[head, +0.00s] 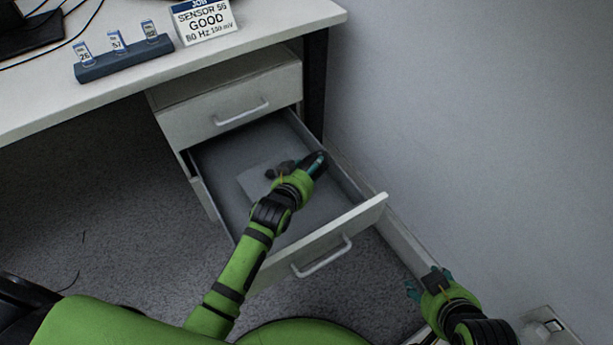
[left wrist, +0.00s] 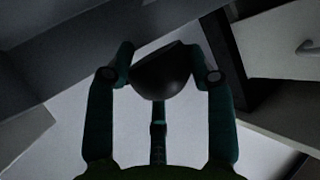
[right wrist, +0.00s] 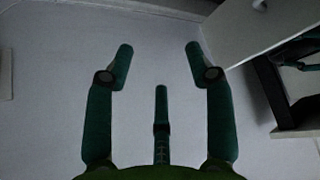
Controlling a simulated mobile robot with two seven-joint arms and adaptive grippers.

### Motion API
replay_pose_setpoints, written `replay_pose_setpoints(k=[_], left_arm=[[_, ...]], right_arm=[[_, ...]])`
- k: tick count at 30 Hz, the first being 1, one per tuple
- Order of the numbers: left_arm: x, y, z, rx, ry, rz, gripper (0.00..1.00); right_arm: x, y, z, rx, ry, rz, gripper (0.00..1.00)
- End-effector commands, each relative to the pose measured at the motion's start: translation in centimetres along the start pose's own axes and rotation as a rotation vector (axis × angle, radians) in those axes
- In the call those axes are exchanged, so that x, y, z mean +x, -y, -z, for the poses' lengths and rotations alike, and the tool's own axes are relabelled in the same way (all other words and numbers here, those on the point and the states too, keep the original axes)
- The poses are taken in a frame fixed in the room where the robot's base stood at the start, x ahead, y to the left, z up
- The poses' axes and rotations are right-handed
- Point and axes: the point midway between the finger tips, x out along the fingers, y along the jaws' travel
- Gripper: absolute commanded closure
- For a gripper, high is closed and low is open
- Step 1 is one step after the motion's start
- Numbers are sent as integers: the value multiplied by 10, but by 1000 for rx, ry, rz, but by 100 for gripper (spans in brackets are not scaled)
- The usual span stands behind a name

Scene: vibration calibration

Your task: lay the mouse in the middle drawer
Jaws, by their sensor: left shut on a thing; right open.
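The middle drawer (head: 365,217) is pulled open below a closed top drawer (head: 235,105). My left gripper (head: 313,165) is inside the outline of the open drawer in the head view, near its right wall. It is shut on the dark, rounded mouse (left wrist: 162,73), which shows between its fingertips in the left wrist view. Fingers and arm hide most of the mouse in the head view; its height above the drawer floor is unclear. My right gripper (head: 428,284) is open and empty at the lower right, and its spread fingers show in the right wrist view (right wrist: 160,58).
A flat pale item (head: 253,184) lies on the drawer floor, partly under my left arm. On the desk (head: 270,18) stand a blue rack (head: 125,60) with small tagged pieces and a sign (head: 204,20). A wall (head: 470,110) closes off the right side.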

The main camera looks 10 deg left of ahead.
Motion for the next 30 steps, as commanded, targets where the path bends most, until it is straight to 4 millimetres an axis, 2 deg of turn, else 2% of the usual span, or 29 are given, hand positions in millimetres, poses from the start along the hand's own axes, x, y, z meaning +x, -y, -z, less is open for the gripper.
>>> replay_pose_setpoints(k=[7,11,16,23,30], left_arm=[[1,-1,-3,0,-2,-1,86],[2,-2,-8,0,-2,-1,86],[4,-4,-15,0,-2,-1,86],[6,-6,-23,-1,-2,-1,86],[8,-8,-31,-1,-2,-2,86]], right_arm=[[2,4,22,-9,-105,3,46],[1,9,52,-21,-255,11,46],[-11,19,94,-36,-473,25,46],[-42,33,144,-54,-775,50,46],[-90,48,182,-70,-1093,84,46]])
